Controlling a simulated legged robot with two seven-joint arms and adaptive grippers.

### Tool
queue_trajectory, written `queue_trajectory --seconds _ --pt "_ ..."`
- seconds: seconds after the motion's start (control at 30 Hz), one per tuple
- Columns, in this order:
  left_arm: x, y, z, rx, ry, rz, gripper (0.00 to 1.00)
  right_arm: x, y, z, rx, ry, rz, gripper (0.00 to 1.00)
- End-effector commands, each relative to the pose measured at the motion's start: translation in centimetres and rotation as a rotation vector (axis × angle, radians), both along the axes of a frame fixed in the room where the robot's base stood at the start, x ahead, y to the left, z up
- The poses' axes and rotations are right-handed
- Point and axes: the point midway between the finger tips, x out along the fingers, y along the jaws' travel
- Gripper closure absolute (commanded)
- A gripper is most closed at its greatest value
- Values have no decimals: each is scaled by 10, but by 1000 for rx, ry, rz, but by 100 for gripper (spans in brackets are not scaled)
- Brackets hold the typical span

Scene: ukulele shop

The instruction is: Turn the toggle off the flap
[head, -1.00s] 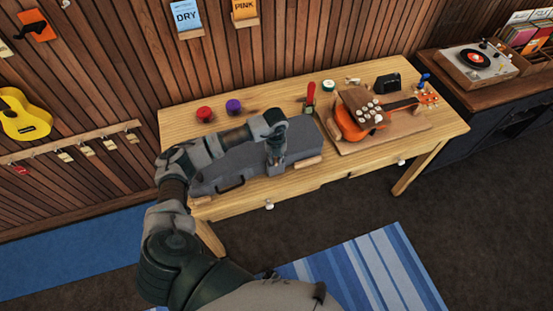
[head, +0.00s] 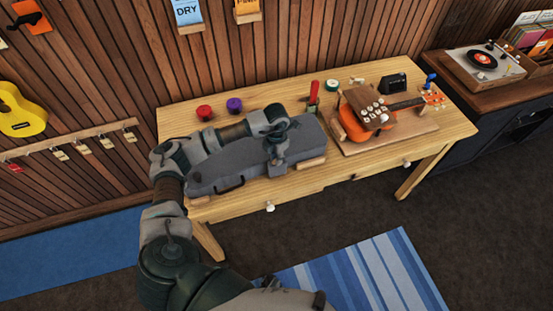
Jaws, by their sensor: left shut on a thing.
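The grey ukulele case (head: 222,172) lies closed on the wooden workbench, with a dark handle (head: 230,185) on its near side. My left gripper (head: 276,160) points down at the right part of the case's near side. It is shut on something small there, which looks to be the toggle. The fingers hide the toggle and most of the flap, so I cannot tell how the toggle is turned. My right gripper is not in view.
The workbench (head: 452,128) also holds a red jar (head: 204,112), a purple jar (head: 234,105), a red-handled tool (head: 314,91) and an orange ukulele (head: 358,127) on a wooden board. A wooden block (head: 311,163) sits by the case's right end. Drawer knobs line the front.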

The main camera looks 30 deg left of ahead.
Motion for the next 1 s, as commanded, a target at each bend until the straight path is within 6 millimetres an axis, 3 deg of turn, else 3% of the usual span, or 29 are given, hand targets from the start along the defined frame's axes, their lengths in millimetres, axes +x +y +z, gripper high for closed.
queue_trajectory --seconds 0.4,1.0 --pt "1 -3 -2 -4 -6 -294 100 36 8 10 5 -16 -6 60" --pt "0 -7 -1 -5 -3 -401 100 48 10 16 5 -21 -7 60"
